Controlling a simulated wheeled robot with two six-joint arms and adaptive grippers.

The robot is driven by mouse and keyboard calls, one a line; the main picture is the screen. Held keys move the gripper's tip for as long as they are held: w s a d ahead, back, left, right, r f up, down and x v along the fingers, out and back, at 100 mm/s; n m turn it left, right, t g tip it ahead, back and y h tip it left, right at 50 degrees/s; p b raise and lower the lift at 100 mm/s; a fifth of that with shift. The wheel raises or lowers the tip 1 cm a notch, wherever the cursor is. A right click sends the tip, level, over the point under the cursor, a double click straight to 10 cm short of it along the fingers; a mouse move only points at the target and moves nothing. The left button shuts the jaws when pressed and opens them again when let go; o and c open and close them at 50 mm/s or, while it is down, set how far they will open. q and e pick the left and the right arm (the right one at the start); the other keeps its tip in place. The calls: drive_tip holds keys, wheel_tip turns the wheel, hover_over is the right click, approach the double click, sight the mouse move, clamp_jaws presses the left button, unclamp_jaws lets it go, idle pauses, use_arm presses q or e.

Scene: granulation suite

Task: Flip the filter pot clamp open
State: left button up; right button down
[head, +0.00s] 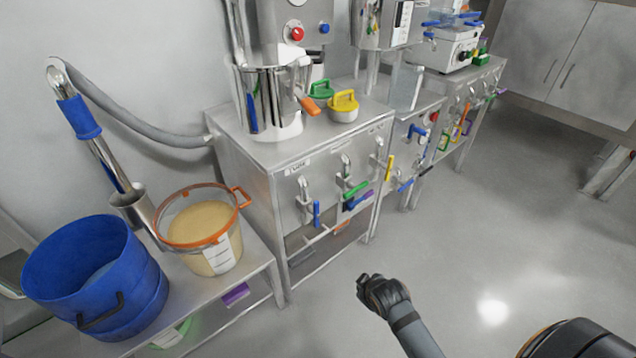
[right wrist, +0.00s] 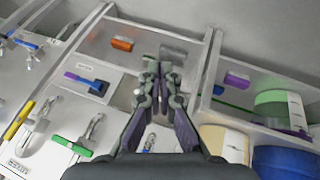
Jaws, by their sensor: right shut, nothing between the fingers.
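A shiny steel pot (head: 268,102) stands upright on the steel cabinet top under a machine head. An orange lever (head: 309,105) sticks out at its right side; I cannot tell whether this is the filter pot clamp or whether it is open. My right gripper (head: 364,284) is over the floor in front of the cabinet, apart from the pot and touching nothing. In the right wrist view its fingers (right wrist: 164,80) are shut and empty, with the cabinet front beyond them. The pot is not seen in that view. My left gripper is not in view.
Toggle clamps with blue, green and yellow handles sit on the cabinet front (head: 330,160). Green (head: 321,90) and yellow (head: 344,105) lidded pieces stand beside the pot. A blue bucket (head: 95,280) and an orange-rimmed tub (head: 215,245) stand lower left. The floor (head: 480,230) is clear.

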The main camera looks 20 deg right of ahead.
drive_tip(key=w+r+n+t+b, duration=0.3)
drive_tip(key=w+r+n+t, duration=0.4)
drive_tip(key=w, duration=0.5)
drive_tip(key=n+t+y, duration=1)
drive_tip(key=n, duration=1.8)
approach(305, 101)
drive_tip(key=w+a+f, duration=0.1)
drive_tip(key=w+f, duration=0.2)
drive_tip(key=w, duration=0.4)
use_arm(q)
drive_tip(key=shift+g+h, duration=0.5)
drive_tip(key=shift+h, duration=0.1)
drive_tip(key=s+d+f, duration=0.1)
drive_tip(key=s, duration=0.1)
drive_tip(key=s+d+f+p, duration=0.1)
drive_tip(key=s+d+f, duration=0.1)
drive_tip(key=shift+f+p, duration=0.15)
drive_tip(key=shift+p, duration=0.15)
use_arm(e)
drive_tip(key=r, duration=0.1)
drive_tip(key=s+r, duration=0.1)
drive_tip(key=r, duration=0.1)
drive_tip(key=shift+s+r, duration=0.1)
drive_tip(key=shift+r, duration=0.15)
